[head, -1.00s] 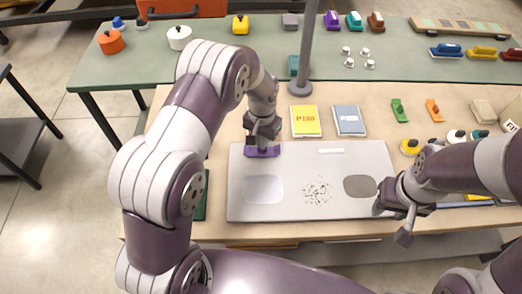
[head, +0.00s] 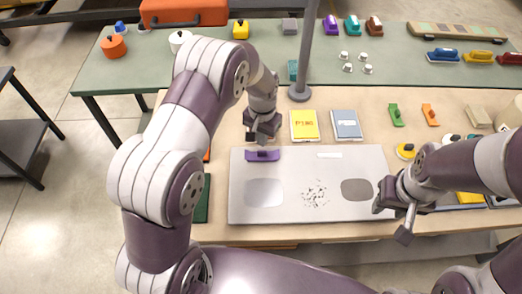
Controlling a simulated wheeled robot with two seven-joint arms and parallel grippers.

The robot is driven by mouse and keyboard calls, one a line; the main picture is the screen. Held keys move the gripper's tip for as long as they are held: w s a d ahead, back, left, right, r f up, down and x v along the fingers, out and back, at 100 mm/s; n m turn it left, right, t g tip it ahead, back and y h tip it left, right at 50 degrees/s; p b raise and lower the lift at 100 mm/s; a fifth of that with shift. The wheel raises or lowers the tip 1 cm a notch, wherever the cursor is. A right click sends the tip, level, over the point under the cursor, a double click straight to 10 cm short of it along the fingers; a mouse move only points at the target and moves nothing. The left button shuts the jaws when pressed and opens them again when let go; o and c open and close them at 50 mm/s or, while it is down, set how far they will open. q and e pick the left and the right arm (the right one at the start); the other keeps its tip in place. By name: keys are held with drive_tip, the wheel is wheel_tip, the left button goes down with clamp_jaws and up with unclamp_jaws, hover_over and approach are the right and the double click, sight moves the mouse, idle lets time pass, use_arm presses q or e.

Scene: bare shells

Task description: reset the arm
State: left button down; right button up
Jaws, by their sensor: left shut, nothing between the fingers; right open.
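My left gripper (head: 262,134) is shut and empty, just above and behind the purple-handled tool (head: 262,156). That tool lies on the upper left part of the pale grey board (head: 330,207); a small gap shows between it and the fingers. My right gripper (head: 404,221) is open at the board's lower right corner, with nothing between its fingers. The board bears a pale patch, dark specks in the middle and a dark grey patch on the right.
A yellow book (head: 304,126) and a blue-grey book (head: 346,124) lie behind the board. A grey pole (head: 306,50) stands behind my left gripper. Green and orange tools (head: 396,115) lie at the right. A green table (head: 200,64) with pots and brushes stands behind.

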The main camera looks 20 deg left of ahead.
use_arm(q)
wheel_tip(320, 180, up, 3)
drive_tip(key=shift+f+p, duration=0.1)
drive_tip(key=shift+p, duration=0.7)
use_arm(e)
wheel_tip(320, 180, up, 2)
drive_tip(key=shift+r, duration=0.15)
use_arm(q)
drive_tip(key=s+a+r+n, duration=0.1)
drive_tip(key=s+a+r, duration=0.1)
drive_tip(key=s+r, duration=0.3)
drive_tip(key=s+a+r+n+t, duration=0.1)
drive_tip(key=s+r, duration=0.4)
drive_tip(key=s, duration=0.8)
drive_tip(key=shift+s+a+n+b, duration=0.3)
drive_tip(key=shift+s+a+b, duration=0.15)
drive_tip(key=shift+a, duration=0.15)
use_arm(e)
drive_tip(key=shift+w+f, duration=0.15)
drive_tip(key=shift+f, duration=0.3)
use_arm(q)
drive_tip(key=shift+s+r, duration=0.15)
use_arm(e)
drive_tip(key=shift+s, duration=0.2)
drive_tip(key=shift+w, duration=0.15)
